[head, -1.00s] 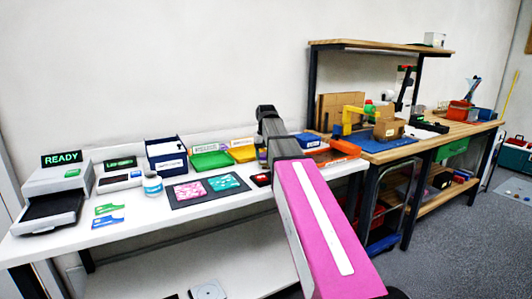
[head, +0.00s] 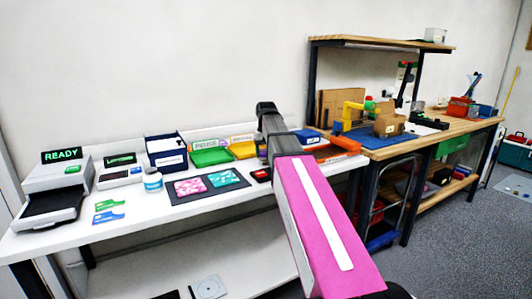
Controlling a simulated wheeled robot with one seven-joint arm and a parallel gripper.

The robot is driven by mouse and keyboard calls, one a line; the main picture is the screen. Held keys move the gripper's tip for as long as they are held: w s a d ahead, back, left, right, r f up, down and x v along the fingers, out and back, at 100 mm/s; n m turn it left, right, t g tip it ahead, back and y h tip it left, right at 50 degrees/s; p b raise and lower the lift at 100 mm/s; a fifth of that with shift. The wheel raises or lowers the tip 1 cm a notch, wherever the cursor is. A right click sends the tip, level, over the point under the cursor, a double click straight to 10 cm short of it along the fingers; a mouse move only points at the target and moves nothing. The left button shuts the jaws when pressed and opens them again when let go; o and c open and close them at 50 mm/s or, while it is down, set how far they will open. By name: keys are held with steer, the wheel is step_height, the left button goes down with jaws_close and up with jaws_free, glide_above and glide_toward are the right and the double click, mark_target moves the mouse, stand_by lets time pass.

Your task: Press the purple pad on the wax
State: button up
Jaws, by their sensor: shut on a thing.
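My arm reaches over the white table, and its dark wrist is at the far end. My gripper (head: 262,152) hangs below the wrist, mostly hidden behind the arm. A small grey-purple piece shows there, which seems to be the purple pad in the shut jaws; its outline is too small to make out. A small dark block with a red top (head: 261,175), perhaps the wax, lies on the table just below the gripper in the picture. I cannot tell whether the held thing touches it.
A dark mat (head: 208,191) with pink and teal pieces lies left of the red-topped block. Green (head: 211,156) and yellow trays stand behind. A white jar (head: 152,181), cards and a READY machine (head: 52,198) are farther left. A wooden bench (head: 455,131) stands right.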

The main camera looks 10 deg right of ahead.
steer(key=shift+f, duration=0.4)
stand_by(1.3)
steer(key=shift+r, duration=3.55)
